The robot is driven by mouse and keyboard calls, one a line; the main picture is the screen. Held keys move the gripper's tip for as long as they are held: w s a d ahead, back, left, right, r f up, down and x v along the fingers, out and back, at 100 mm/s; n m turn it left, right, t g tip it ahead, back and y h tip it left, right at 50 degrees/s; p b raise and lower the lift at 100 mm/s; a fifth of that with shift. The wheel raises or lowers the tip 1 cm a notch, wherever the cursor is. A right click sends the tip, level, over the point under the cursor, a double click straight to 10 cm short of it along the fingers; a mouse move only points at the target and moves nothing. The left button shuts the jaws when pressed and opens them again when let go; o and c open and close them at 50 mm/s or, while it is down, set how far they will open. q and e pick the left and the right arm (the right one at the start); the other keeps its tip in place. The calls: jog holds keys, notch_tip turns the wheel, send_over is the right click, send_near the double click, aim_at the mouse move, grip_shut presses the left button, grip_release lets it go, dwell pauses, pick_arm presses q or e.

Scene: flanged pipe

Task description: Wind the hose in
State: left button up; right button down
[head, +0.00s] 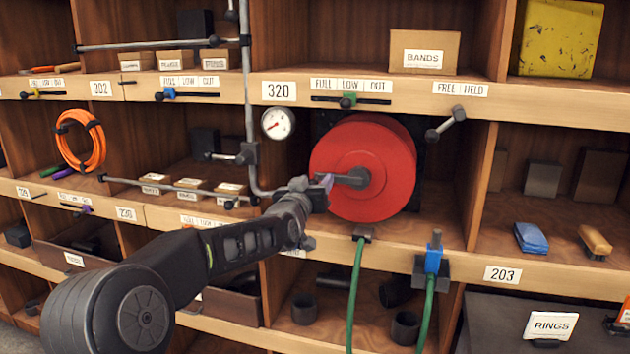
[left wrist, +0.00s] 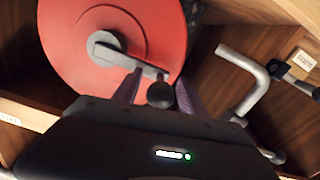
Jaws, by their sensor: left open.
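A red hose reel (head: 395,185) sits in the shelf bay labelled 320. It also fills the upper left of the left wrist view (left wrist: 70,50). A grey crank arm (head: 348,179) sticks out from its hub and ends in a dark round knob (left wrist: 160,95). My left gripper (head: 322,187) is open at the crank's end. In the left wrist view its fingers stand on either side of the knob; I cannot tell whether they touch it. A green hose (head: 356,290) hangs from a dark guide below the reel. A second green length (head: 428,305) hangs below a blue fitting (head: 433,260).
A lever with a dark knob (head: 445,125) juts out under the FREE/HELD label. A grey pipe (head: 248,110) and a gauge (head: 278,123) stand left of the reel. A blue sponge (head: 531,238) and a brush (head: 595,241) lie on the right shelf.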

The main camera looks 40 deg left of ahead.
pick_arm(q)
grip_shut()
dwell(0.4)
dwell(0.9)
